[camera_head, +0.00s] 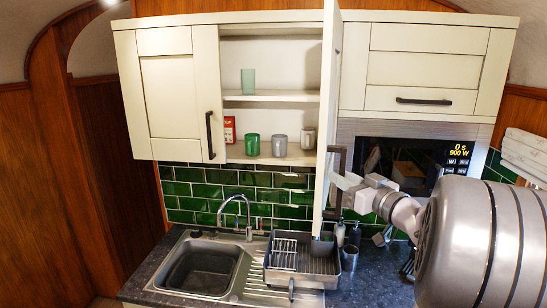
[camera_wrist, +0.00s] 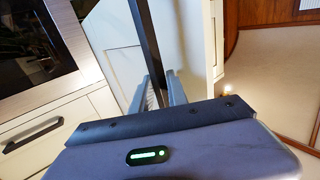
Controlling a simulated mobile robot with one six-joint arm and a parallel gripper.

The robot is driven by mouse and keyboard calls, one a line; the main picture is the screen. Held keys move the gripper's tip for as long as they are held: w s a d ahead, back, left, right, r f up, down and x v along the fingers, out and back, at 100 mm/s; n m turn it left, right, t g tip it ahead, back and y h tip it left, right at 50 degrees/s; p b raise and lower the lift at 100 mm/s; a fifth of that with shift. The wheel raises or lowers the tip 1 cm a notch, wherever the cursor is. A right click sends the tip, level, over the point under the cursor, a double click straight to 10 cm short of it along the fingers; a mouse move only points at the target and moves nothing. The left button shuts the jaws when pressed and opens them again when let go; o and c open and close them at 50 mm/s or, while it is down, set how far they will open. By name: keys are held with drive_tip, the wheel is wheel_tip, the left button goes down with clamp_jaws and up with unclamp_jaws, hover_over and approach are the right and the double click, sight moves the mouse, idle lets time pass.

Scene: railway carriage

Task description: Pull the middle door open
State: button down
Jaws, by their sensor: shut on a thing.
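The middle door (camera_head: 328,100) is a cream cabinet door, swung out from the upper cabinet and seen nearly edge-on in the head view. Its dark bar handle (camera_head: 336,165) is on the lower part of the door. My gripper (camera_head: 346,183) is at the handle's lower end, shut on it. In the wrist view the handle (camera_wrist: 146,40) runs down between the fingers of my gripper (camera_wrist: 162,92). The open shelves (camera_head: 270,97) behind the door hold a green glass, several cups and a red packet.
A shut cream door (camera_head: 175,90) is on the left and a drawer front (camera_head: 420,85) on the right. A microwave (camera_head: 405,160) is below that. A sink (camera_head: 200,268), tap (camera_head: 246,208) and dish rack (camera_head: 300,258) are on the dark worktop below the door.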

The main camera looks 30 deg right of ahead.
drive_tip(key=s+d+n+y+p, duration=0.2)
drive_tip(key=s+d+y+p, duration=0.1)
drive_tip(key=d, duration=0.3)
drive_tip(key=shift+s+r+p, duration=0.25)
drive_tip(key=shift+s+p, duration=0.05)
drive_tip(key=shift+s, duration=0.3)
drive_tip(key=c, duration=1.6)
unclamp_jaws()
drive_tip(key=shift+o, duration=0.5)
drive_tip(key=shift+w+f, duration=0.15)
drive_tip(key=s+d+b, duration=0.2)
drive_tip(key=s, duration=1.5)
drive_tip(key=shift+s+b, duration=0.15)
drive_tip(key=shift+b, duration=0.15)
drive_tip(key=shift+d, duration=0.1)
